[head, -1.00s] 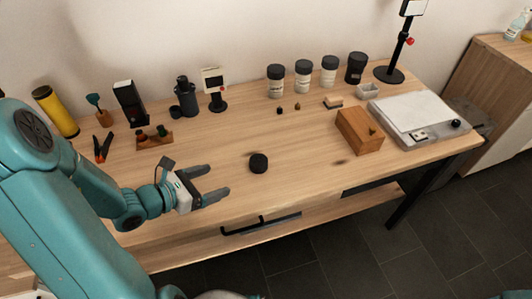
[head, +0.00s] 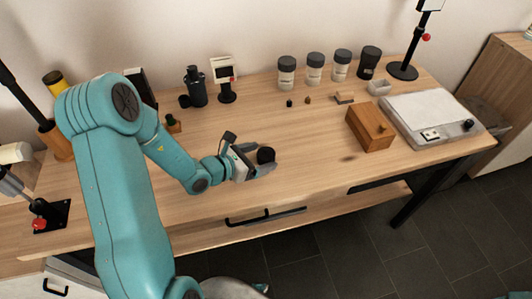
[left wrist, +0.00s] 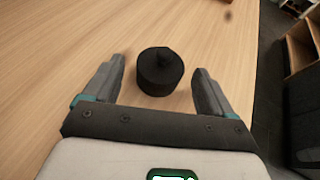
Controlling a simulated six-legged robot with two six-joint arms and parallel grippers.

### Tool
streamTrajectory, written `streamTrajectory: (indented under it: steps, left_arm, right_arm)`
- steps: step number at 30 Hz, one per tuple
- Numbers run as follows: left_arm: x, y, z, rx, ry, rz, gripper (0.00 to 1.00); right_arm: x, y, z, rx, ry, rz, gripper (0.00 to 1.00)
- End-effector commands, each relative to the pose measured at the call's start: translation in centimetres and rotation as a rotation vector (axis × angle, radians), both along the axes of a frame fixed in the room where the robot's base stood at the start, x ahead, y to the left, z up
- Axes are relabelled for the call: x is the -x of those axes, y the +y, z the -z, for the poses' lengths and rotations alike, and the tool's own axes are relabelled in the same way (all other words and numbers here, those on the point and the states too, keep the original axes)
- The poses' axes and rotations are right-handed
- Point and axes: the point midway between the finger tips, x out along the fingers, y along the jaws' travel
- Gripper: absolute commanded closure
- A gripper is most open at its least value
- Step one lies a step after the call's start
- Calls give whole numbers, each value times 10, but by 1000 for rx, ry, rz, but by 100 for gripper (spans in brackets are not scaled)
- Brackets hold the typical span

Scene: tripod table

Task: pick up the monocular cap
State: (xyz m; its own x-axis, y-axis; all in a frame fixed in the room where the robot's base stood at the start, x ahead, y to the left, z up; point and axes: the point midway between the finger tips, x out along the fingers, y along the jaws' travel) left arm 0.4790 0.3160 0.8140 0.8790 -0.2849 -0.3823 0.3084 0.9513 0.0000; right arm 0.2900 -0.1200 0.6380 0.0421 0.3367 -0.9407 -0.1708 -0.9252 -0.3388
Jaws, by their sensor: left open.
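The monocular cap (head: 266,154), a short black round piece, stands on the wooden table near the front middle. In the head view the near finger and cap overlap. My right gripper is not in view.
A wooden box (head: 369,128) and a white-topped tray (head: 428,115) stand to the right. Several dark-lidded jars (head: 314,70) line the back. A black monocular-like item (head: 195,88) stands at the back left. The table between the cap and the box is clear.

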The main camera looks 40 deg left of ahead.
Motion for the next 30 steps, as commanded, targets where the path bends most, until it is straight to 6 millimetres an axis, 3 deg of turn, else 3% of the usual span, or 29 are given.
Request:
streamTrajectory:
  steps: [5,11,12,17,30]
  left_arm:
    - [-19,-6,8,0,0,1,15]
    - [-21,-6,8,1,0,0,15]
    - [-20,-6,8,1,0,0,18]
    - [-20,-6,8,1,0,0,69]
    - [-20,-6,4,-1,-1,0,70]
  right_arm:
    - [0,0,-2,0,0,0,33]
    - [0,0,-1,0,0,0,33]
    - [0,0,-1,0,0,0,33]
    - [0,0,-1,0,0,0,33]
    - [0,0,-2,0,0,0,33]
